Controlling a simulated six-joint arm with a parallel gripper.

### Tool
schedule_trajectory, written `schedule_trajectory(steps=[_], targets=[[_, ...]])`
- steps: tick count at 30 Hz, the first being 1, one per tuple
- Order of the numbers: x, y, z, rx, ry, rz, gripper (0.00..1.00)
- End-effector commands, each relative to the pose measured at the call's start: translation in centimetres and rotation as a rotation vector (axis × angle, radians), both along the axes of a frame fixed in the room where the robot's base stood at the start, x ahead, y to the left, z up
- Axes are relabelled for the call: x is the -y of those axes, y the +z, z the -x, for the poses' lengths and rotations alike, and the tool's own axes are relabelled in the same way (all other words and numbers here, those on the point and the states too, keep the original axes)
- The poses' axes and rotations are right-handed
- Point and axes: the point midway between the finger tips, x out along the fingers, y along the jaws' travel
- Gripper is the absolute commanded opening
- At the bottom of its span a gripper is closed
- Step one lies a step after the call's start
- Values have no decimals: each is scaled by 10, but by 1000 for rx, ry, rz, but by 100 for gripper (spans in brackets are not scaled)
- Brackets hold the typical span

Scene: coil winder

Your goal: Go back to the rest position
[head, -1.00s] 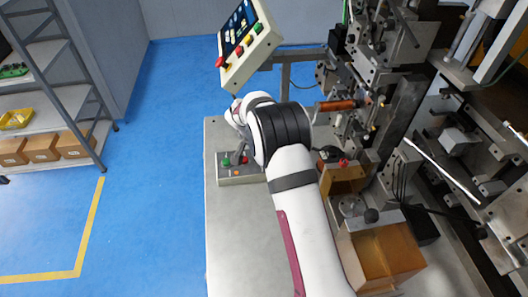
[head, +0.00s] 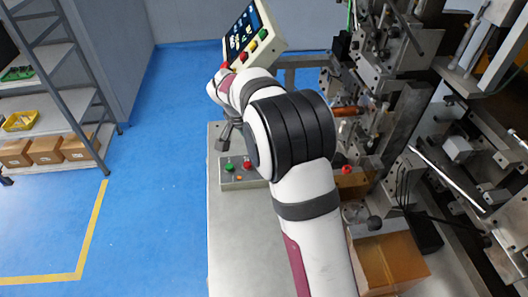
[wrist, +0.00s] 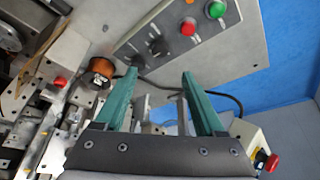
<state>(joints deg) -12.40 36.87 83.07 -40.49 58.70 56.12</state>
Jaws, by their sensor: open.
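My gripper shows in the wrist view (wrist: 158,88) with its two green fingers spread apart and nothing between them. In the head view my gripper (head: 222,138) hangs at the left of my arm, above the grey table (head: 235,235), near the button box (head: 232,178). My raised arm hides part of the machine and of the table. The coil winder (head: 385,75) stands to the right of my arm, with a copper-coloured coil (head: 345,111) on it. The coil also shows in the wrist view (wrist: 101,70).
A tilted control panel (head: 250,40) with coloured buttons stands behind my arm. A wooden box (head: 390,262) sits at the right of my arm. Shelves (head: 55,105) with cardboard boxes stand at the far left. The blue floor (head: 160,200) between is clear.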

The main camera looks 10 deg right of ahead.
Motion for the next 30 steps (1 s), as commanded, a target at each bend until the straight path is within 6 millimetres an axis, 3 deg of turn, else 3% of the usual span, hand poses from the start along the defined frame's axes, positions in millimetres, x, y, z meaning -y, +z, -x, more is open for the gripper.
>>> schedule_trajectory(steps=[3, 6, 20, 22, 23, 26, 30], targets=[[-7, 23, 6, 2, 2, 0, 71], [-10, 33, 10, 1, 1, 0, 71], [-11, 37, 11, -1, 1, 1, 71], [-8, 42, 19, -10, 3, -5, 71], [-4, 47, 28, -24, 8, -11, 71], [15, 73, 96, -106, 48, -61, 71], [27, 89, 231, -234, 150, -193, 71]])
